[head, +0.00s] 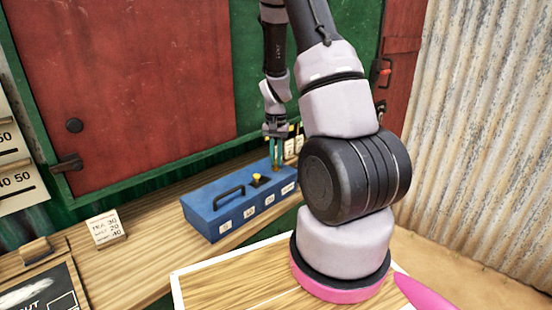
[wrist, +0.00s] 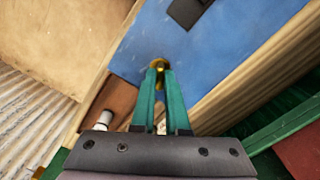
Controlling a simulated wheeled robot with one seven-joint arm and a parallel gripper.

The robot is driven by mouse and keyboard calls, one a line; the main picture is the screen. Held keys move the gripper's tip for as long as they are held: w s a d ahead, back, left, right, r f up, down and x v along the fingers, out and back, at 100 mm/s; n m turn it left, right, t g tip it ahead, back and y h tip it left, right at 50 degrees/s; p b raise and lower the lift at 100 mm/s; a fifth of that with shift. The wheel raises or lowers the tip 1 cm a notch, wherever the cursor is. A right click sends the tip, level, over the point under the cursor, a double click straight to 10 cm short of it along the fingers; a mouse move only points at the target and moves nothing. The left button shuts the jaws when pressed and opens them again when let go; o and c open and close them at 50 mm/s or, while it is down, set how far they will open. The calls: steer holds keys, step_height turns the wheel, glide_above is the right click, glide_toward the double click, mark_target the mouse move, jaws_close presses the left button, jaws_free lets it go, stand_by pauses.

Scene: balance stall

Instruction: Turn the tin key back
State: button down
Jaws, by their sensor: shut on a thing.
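A blue tin (head: 228,208) with a black carry handle (head: 229,197) sits on the wooden counter. My gripper (head: 276,168) reaches down to the right end of its lid. In the wrist view, my gripper's teal fingers (wrist: 158,76) are shut on the brass tin key (wrist: 158,64). The key stands at the blue lid, and the fingers cover most of it, so its turn angle cannot be read. The key is hidden behind the fingers in the head view. A yellow piece on a dark base (head: 257,179) stands on the lid to the left of my gripper.
A small price card (head: 107,228) stands on the counter (head: 140,262) left of the tin. Several small white cards stand behind my gripper. A red shutter (head: 130,85) in a green frame is behind the counter. The counter between price card and tin is clear.

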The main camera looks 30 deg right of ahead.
steer(key=n, duration=0.5)
steer(key=shift+n, duration=0.3)
steer(key=n, duration=0.5)
steer(key=shift+n, duration=0.4)
steer(key=c, duration=0.9)
jaws_free()
step_height(320, 180, up, 11)
steer(key=shift+f, duration=0.1)
